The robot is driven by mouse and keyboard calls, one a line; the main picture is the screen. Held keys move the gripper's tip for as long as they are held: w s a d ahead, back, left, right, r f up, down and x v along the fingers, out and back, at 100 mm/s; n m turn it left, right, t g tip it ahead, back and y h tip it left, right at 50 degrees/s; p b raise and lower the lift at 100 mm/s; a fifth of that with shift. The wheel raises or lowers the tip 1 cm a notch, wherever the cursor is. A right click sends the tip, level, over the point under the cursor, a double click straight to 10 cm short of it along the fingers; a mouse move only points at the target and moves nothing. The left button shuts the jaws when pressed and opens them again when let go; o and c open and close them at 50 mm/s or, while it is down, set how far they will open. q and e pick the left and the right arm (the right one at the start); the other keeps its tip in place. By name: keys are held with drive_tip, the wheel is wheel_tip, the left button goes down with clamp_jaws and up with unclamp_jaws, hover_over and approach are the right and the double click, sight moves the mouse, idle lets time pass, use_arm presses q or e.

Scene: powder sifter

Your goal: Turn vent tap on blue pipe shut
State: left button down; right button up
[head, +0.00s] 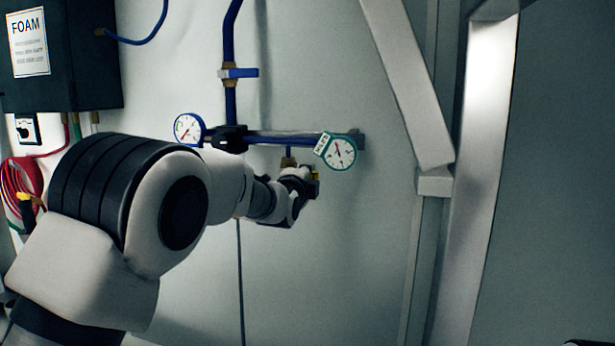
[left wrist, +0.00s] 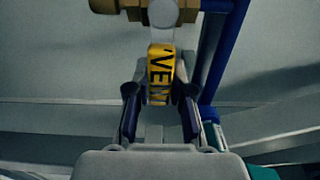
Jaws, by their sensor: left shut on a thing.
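The blue pipe (head: 268,138) runs down the wall and branches to the right; it also shows in the left wrist view (left wrist: 219,45). The vent tap's yellow handle (left wrist: 160,72), lettered "VEN...", lies between the fingers of my left gripper (left wrist: 160,112). My left gripper is shut on this handle. A brass fitting (left wrist: 105,6) sits at the top of the left wrist view, at the handle's far end. In the head view my left gripper (head: 304,190) is below the pipe's right branch and hides most of the tap. My right gripper is not in view.
A white gauge (head: 188,129) and a green-rimmed gauge (head: 341,152) flank the tap. A blue-handled valve (head: 239,73) is higher up. A dark "FOAM" box (head: 92,60) and red hose (head: 22,180) are left. A metal frame (head: 487,150) stands right.

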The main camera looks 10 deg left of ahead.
use_arm(q)
drive_tip(key=c, duration=1)
unclamp_jaws()
drive_tip(key=shift+d, duration=0.1)
drive_tip(key=s, duration=1.2)
drive_tip(key=shift+a, duration=0.25)
drive_tip(key=shift+f, duration=0.1)
